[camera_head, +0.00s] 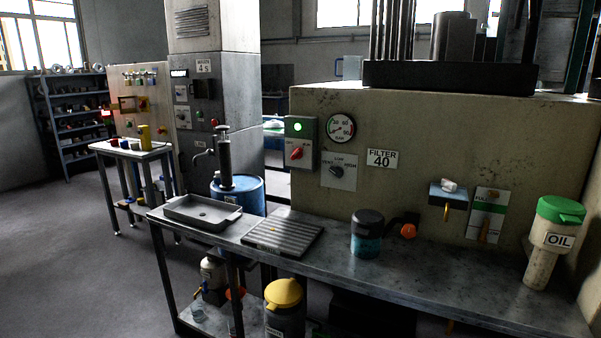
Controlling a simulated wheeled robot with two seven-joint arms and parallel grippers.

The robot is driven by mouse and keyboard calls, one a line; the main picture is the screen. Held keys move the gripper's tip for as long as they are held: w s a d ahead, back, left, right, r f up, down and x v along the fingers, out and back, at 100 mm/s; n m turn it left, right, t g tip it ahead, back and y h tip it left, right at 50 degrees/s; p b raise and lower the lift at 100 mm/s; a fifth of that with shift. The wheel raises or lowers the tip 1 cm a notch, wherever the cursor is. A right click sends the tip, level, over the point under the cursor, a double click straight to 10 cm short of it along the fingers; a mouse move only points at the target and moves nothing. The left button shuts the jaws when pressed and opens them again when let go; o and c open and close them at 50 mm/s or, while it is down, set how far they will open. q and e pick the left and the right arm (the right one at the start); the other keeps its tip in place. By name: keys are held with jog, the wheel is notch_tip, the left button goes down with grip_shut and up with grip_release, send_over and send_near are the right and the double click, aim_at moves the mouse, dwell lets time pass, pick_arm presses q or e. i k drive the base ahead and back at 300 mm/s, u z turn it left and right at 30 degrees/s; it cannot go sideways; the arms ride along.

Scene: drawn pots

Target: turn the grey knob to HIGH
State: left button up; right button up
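The grey knob (335,171) is small and dark. It sits on a pale plate (345,182) on the front of the large beige machine cabinet. The plate has LOW above the knob, HIGH to its right and a label to its left that looks like VENT. The knob is too small for me to tell surely which label it points to. Neither of my grippers shows in the head view, and nothing touches the knob.
A grey box with a red knob (297,153) and lit green lamp is left of the plate; a gauge (340,128) is above. On the metal bench (330,268) in front stand a tray (202,213), ribbed mat (282,236), dark-lidded jar (367,234) and OIL jug (555,240).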

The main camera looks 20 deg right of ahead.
aim_at(337, 172)
jog(key=u, duration=0.55)
jog(key=i, duration=1.7)
jog(key=z, duration=1.05)
jog(key=i, duration=1.05)
jog(key=z, duration=1.05)
